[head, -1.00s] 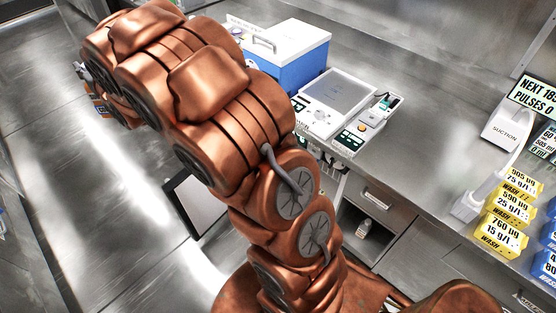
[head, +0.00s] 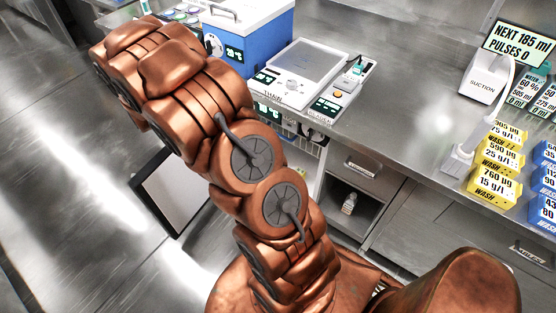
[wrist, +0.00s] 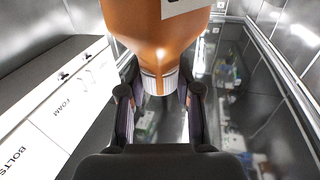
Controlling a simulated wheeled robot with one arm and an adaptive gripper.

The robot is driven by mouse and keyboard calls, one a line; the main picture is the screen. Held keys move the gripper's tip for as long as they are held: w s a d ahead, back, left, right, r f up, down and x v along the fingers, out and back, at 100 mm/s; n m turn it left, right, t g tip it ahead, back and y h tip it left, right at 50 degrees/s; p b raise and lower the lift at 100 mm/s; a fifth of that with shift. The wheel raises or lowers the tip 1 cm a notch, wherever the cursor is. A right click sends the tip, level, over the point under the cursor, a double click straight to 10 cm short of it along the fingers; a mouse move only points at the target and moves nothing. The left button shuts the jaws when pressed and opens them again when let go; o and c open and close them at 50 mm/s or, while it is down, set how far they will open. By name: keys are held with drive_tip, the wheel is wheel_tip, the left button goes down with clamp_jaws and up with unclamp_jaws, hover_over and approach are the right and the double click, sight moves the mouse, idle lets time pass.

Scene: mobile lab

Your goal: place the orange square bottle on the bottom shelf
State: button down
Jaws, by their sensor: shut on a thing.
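The orange bottle (wrist: 150,25) fills the top middle of the wrist view, with a white label patch at its upper right. Its shoulder narrows to a ribbed white cap (wrist: 160,82). My gripper (wrist: 160,92) is shut at the cap and neck, one finger on each side. In the head view my arm hides the gripper and the bottle. An open shelf space (head: 372,228) under the counter holds a small white bottle (head: 349,203). I cannot tell whether it is the bottom shelf.
A white-faced panel (head: 175,190) stands beside my arm. White drawers (wrist: 70,105) marked FOAM and BOLTS are at left in the wrist view. Open floor (head: 60,200) lies left.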

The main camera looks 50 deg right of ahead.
drive_tip(key=s+d+f+m+g+h+b, duration=0.1)
drive_tip(key=s+d+f+m+h+b, duration=0.15)
drive_tip(key=d+f+b, duration=0.75)
drive_tip(key=s+d+f+m+g+h+b, duration=0.1)
drive_tip(key=s+d+f+h+b, duration=0.35)
drive_tip(key=f, duration=1.15)
drive_tip(key=s+d+f+m+g+h+b, duration=0.15)
drive_tip(key=d+f+b, duration=0.35)
drive_tip(key=d+f, duration=0.6)
drive_tip(key=s+d+f+m+g+h+b, duration=0.15)
drive_tip(key=s+d+f+b, duration=0.4)
drive_tip(key=f, duration=0.65)
drive_tip(key=s+d+f+m+g+h+b, duration=0.1)
drive_tip(key=s+d+f+m+g+b, duration=0.15)
drive_tip(key=s+f+b, duration=0.75)
drive_tip(key=s+d+f+m+g+h+b, duration=0.25)
drive_tip(key=s+d+f, duration=0.3)
drive_tip(key=f, duration=0.75)
drive_tip(key=w+d+f+b, duration=0.2)
drive_tip(key=w+d+b, duration=0.1)
drive_tip(key=d, duration=0.5)
drive_tip(key=w+d+f+b, duration=0.2)
drive_tip(key=w+d+b, duration=0.2)
drive_tip(key=d, duration=0.4)
drive_tip(key=shift+w+n+y, duration=0.15)
drive_tip(key=shift+n+y, duration=0.3)
drive_tip(key=shift+d+f, duration=0.1)
drive_tip(key=shift+f, duration=0.05)
